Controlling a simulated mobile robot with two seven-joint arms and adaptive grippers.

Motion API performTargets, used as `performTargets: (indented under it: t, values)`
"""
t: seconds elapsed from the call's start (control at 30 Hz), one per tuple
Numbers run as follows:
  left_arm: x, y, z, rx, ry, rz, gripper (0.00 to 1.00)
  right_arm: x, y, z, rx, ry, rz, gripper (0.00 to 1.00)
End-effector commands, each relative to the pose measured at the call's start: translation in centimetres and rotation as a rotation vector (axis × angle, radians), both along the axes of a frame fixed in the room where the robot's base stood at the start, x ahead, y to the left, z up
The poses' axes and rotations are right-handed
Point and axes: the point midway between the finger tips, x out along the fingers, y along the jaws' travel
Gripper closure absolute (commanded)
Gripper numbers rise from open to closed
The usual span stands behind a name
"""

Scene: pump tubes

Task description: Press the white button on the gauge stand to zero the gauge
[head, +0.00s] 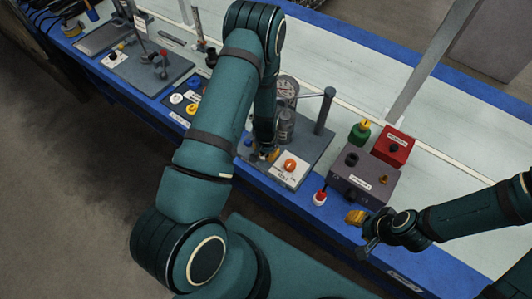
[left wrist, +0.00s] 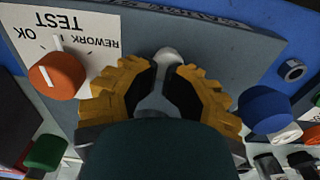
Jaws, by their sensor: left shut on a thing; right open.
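My left gripper (head: 263,154) points down at the grey gauge stand (head: 316,150), near the orange knob (head: 290,165) on its white card. In the left wrist view the yellow fingertips (left wrist: 167,70) close around a rounded white button (left wrist: 169,56) on the grey plate (left wrist: 215,40). The fingers hide part of the button. The orange knob (left wrist: 57,76) and its "REWORK TEST OK" card show to the left. The round gauge (head: 287,88) stands behind my left gripper in the head view; its reading is illegible. My right gripper (head: 362,231) is open and empty near the bench's front edge.
A blue knob (left wrist: 266,109) sits right of my left fingers. A dark box (head: 362,181), a red box (head: 393,146), a green container (head: 360,132) and a red-capped item (head: 319,197) stand right of the stand. A post (head: 325,112) rises behind it.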

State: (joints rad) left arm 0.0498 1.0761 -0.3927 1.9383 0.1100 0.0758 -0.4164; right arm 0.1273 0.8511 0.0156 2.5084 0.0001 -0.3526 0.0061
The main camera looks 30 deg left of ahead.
Motion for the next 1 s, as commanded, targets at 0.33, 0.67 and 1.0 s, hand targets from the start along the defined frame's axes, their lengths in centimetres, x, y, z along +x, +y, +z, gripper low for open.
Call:
performTargets:
  t: [0.33, 0.67, 1.0]
  values:
    - [-0.5, -0.4, -0.6, -0.006, 0.013, -0.002, 1.0, 0.0, 0.0, -0.2, 0.0, 0.0, 0.0, 0.53]
    - [-0.6, -0.4, -0.6, -0.007, 0.015, -0.002, 1.0, 0.0, 0.0, -0.2, 0.0, 0.0, 0.0, 0.53]
    - [0.0, -0.1, 1.8, -0.004, 0.008, -0.002, 1.0, 0.4, -0.1, 1.3, -0.002, -0.008, -0.006, 0.53]
